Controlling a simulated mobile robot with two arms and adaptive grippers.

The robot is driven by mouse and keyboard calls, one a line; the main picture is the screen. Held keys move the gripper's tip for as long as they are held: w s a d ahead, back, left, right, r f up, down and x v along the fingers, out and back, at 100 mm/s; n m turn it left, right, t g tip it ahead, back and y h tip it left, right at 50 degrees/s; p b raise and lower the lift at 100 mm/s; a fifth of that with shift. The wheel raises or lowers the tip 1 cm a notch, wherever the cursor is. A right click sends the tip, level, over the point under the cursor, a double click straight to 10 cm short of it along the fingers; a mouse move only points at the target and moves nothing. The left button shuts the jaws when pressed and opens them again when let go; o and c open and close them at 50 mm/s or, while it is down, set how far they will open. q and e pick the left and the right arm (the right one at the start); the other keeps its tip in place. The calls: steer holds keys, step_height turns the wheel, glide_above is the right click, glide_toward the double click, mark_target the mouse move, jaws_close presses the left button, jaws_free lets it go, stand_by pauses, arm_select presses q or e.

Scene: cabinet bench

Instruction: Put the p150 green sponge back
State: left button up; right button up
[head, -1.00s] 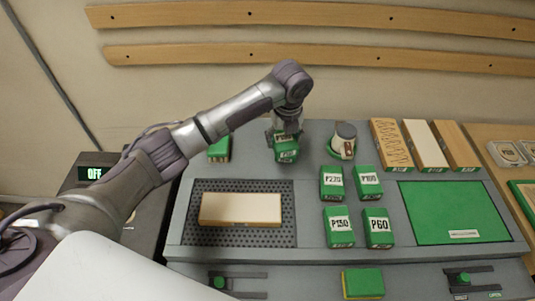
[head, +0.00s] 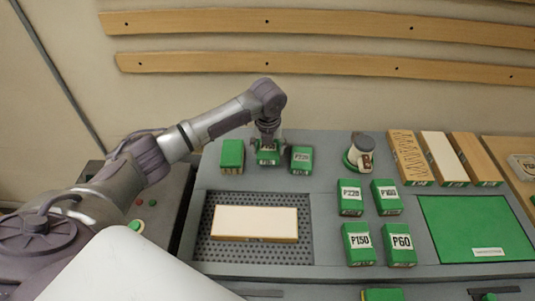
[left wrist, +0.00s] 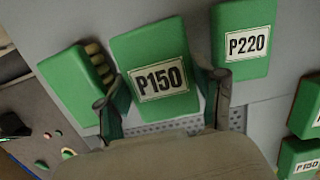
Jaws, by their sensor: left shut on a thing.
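My left gripper (head: 267,145) is shut on a green sponge labelled P150 (left wrist: 150,62), with one finger on each side of it. In the head view the held sponge (head: 268,158) is at the back left of the grey bench, between a green block with a plain top (head: 232,154) and a green P220 block (head: 301,158). In the left wrist view the P220 block (left wrist: 243,40) is at the right and the plain-topped one (left wrist: 80,82) at the left. I cannot tell whether the held sponge touches the bench. My right gripper is out of view.
Green blocks P220 (head: 350,197), P180 (head: 386,196), another P150 (head: 358,243) and P60 (head: 400,243) stand in two rows. A pale board (head: 255,221) lies on the perforated mat. A cup-like tool (head: 360,152) and wooden boards (head: 410,157) are at the back right.

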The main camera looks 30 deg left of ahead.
mark_target(267, 152)
arm_select(q)
steer(key=shift+f+p, duration=0.5)
steer(key=shift+f, duration=1.6)
steer(key=o, duration=1.1)
steer(key=shift+f, duration=0.15)
steer(key=r, duration=0.4)
steer(key=s+r+b, duration=0.1)
steer(key=r, duration=0.7)
steer(key=shift+s+d+r, duration=0.15)
steer(key=shift+s+d, duration=0.15)
steer(key=shift+d, duration=0.05)
